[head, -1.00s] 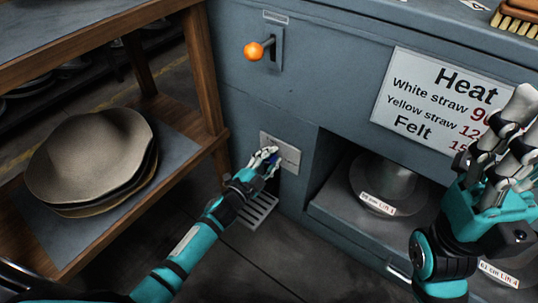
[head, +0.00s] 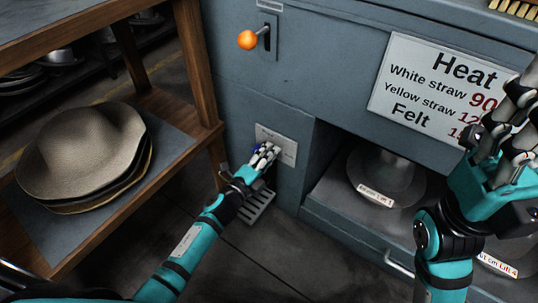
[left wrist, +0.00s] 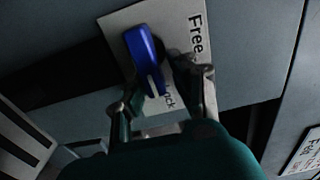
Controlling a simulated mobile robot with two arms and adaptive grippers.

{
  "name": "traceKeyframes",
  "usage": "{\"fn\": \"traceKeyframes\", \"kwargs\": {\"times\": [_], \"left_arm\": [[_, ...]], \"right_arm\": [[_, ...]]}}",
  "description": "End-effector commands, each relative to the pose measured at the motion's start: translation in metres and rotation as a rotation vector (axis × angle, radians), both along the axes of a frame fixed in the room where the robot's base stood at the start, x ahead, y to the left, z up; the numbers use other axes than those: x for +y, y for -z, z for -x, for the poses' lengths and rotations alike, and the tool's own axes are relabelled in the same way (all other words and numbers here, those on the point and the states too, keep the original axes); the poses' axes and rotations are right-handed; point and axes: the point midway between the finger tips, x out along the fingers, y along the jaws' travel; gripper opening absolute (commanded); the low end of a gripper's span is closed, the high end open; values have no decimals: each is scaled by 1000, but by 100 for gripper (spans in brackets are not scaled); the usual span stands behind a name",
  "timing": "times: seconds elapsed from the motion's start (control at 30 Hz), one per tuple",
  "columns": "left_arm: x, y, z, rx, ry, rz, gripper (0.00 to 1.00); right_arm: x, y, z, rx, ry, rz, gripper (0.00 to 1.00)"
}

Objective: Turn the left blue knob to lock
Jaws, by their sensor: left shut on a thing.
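The blue knob (left wrist: 143,55) sits on a pale label plate (left wrist: 194,62) in the left wrist view. The plate reads "Free" at the right; a partly hidden word ending in "ck" is near the knob's lower end, which bears a pale line. My left gripper (left wrist: 165,97) has its fingers around the knob's lower part and is shut on it. In the head view, the left gripper (head: 264,156) is at the plate (head: 277,142), and only a bit of blue knob (head: 257,149) shows. My right gripper (head: 512,112) is raised at the right, apart from the knob, its fingers partly cut off.
An orange-balled lever (head: 248,40) is on the grey cabinet above. A wooden shelf with stacked hats (head: 80,152) stands close at the left. An open cabinet bay holds a metal hat form (head: 390,178) at the right. A heat sign (head: 430,85) hangs above it.

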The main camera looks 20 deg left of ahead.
Motion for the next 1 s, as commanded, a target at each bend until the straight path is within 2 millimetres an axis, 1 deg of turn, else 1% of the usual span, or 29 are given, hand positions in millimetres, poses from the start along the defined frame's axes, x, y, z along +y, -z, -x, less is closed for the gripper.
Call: {"fn": "traceKeyframes", "kwargs": {"times": [0.03, 0.43, 0.47, 0.57, 0.6, 0.9, 1.0], "left_arm": [[-3, 10, 4, 16, 5, -5, 0], [-3, 10, 4, 16, 4, -10, 0], [-3, 10, 4, 16, 4, -10, 26], [-2, 10, 4, 14, 3, -11, 39], [-2, 9, 3, 13, 2, -10, 40], [0, 5, 2, 6, 0, -11, 40], [2, 5, 6, 6, 0, -11, 40]], "right_arm": [[0, 1, 0, 0, 0, -1, 40], [0, 1, -1, 1, 0, -1, 40], [0, 1, -1, 1, 0, -1, 40], [0, 1, -1, 1, 0, -1, 40], [0, 1, -1, 1, 0, -1, 40], [0, 1, -1, -1, 1, 0, 40], [0, 1, -1, -2, 1, -1, 40]]}}
